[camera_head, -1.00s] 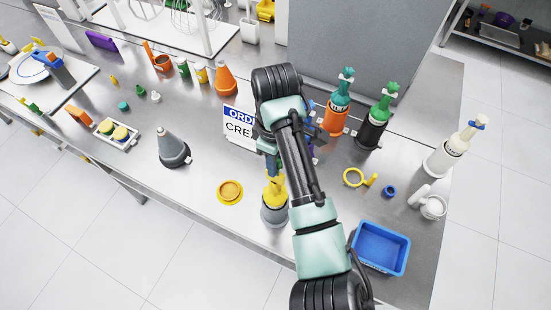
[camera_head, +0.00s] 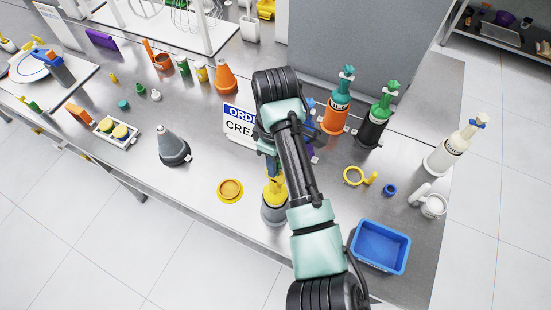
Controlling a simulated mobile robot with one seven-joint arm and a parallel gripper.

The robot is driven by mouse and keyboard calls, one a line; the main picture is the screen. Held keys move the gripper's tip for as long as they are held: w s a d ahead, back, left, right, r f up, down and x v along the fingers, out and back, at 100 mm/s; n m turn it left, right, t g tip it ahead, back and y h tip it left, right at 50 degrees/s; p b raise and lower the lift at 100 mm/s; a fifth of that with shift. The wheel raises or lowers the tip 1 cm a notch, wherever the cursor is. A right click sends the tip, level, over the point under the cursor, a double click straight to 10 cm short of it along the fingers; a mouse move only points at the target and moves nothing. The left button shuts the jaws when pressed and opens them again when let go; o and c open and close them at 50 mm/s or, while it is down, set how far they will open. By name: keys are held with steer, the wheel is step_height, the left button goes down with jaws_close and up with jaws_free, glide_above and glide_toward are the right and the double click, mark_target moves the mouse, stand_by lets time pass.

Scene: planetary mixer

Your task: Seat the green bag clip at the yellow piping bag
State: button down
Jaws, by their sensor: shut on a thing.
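The yellow piping bag (camera_head: 274,190) stands upright in a grey holder (camera_head: 273,211) near the front edge of the table. My arm covers its right side. My gripper (camera_head: 272,168) points down right at the top of the yellow bag and is shut. The green bag clip cannot be made out clearly; what the jaws hold is hidden by my wrist and the small scale. Whether the clip touches the bag cannot be told.
Orange (camera_head: 335,115), black (camera_head: 375,122) and white (camera_head: 453,146) bags with clips stand to the right. A blue tray (camera_head: 380,247), a yellow ring (camera_head: 354,176) and a yellow dish (camera_head: 229,190) lie nearby. A sign (camera_head: 238,124) stands behind.

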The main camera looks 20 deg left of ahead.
steer(key=shift+f+b, duration=0.5)
steer(key=shift+f, duration=0.5)
steer(key=c, duration=0.6)
jaws_free()
steer(key=shift+o, duration=0.2)
steer(key=shift+r, duration=0.1)
step_height(320, 180, up, 11)
steer(key=shift+w+r+p, duration=0.1)
steer(key=shift+p, duration=0.95)
steer(key=shift+r, duration=0.8)
